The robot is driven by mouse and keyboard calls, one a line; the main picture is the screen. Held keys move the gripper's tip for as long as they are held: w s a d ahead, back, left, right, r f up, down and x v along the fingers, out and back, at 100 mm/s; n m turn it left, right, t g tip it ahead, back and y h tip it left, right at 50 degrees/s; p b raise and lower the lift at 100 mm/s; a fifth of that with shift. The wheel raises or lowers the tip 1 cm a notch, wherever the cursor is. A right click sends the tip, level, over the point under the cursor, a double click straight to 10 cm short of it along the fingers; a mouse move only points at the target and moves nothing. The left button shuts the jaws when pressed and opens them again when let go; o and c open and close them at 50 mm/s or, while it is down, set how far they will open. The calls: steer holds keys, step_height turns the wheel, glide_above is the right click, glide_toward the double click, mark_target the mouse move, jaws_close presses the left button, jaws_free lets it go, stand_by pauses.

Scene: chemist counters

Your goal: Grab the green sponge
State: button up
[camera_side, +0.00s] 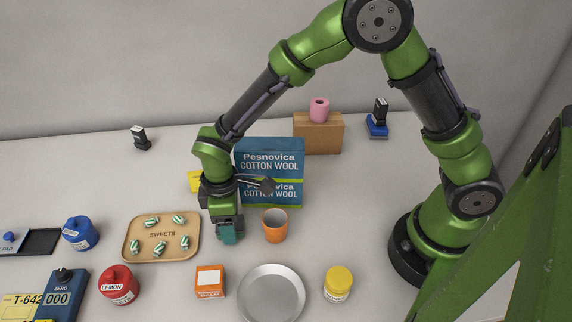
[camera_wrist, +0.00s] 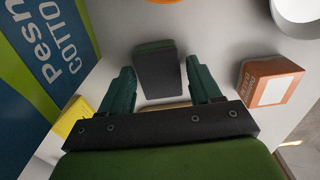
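In the wrist view, a small block (camera_wrist: 158,72) with a dark green top and a dark grey side stands on the counter, and I take it to be the green sponge. My gripper (camera_wrist: 160,64) is open, with one dark green finger on each side of the block. Gaps show between the fingers and the block, so they do not appear to touch it. In the side view my gripper (camera_side: 228,236) points down near the counter, between the sweets tray and the orange cup. I cannot make out the block there; my gripper seems to hide it.
The blue cotton wool box (camera_side: 270,172) stands close behind my gripper. The orange cup (camera_side: 275,225) is just right, and the sweets tray (camera_side: 134,250) is left. A small orange box (camera_side: 210,282) and a metal plate (camera_side: 271,295) lie in front. A yellow item (camera_side: 194,181) sits behind.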

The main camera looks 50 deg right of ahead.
steer(key=c, duration=0.8)
steer(key=shift+o, duration=0.2)
steer(key=shift+r, duration=0.1)
